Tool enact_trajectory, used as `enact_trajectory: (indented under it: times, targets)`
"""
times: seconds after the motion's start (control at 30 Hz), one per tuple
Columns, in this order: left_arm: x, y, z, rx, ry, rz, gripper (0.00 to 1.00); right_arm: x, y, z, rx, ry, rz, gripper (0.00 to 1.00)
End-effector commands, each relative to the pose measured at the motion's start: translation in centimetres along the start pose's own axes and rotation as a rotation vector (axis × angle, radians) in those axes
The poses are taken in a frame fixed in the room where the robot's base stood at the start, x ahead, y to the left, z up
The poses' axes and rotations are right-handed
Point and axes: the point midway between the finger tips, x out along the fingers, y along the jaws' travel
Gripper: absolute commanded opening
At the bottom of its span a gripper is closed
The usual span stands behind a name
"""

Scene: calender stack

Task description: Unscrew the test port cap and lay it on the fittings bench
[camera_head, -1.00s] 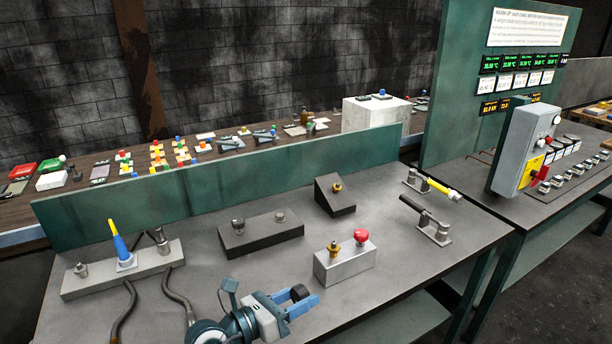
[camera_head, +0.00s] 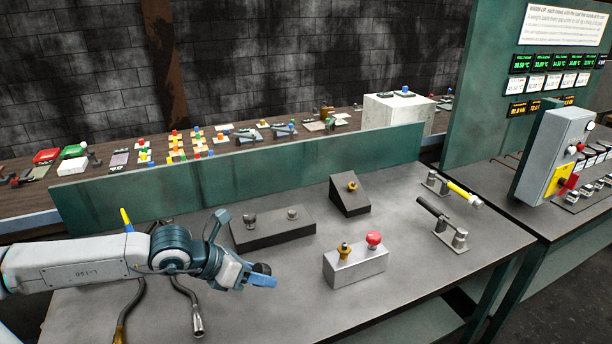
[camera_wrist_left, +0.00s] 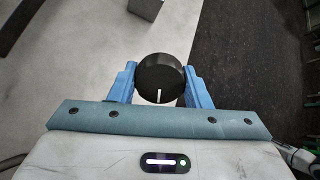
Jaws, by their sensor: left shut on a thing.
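My left gripper (camera_head: 262,274) is shut on a round black cap (camera_wrist_left: 161,78) with a white line on its rim. In the left wrist view the cap sits between the blue fingers (camera_wrist_left: 160,88). It is held above the front part of the grey bench top (camera_head: 300,315), to the left of a pale metal block. In the head view only a small dark part of the cap shows between the fingers. I cannot tell which fitting is the test port. My right gripper is not in view.
The pale block (camera_head: 357,270) carries a brass fitting and a red knob (camera_head: 374,239). Behind are a dark block (camera_head: 270,232) with two stubs and a wedge (camera_head: 349,197). Lever valves (camera_head: 442,222) stand at right. My left arm partly hides a yellow-blue handle. Bench room is clear in front.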

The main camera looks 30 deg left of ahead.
Motion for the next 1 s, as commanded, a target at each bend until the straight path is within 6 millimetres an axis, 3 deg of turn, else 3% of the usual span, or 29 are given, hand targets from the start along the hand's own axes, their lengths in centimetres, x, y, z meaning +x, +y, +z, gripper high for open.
enact_trajectory:
  times: [0.43,1.0]
  targets:
    - [-1.2,0.5,0.4,-0.022,0.072,0.053,0.2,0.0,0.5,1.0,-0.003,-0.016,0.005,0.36]
    - [-2.4,0.7,1.0,-0.052,0.141,0.101,0.2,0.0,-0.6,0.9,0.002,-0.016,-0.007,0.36]
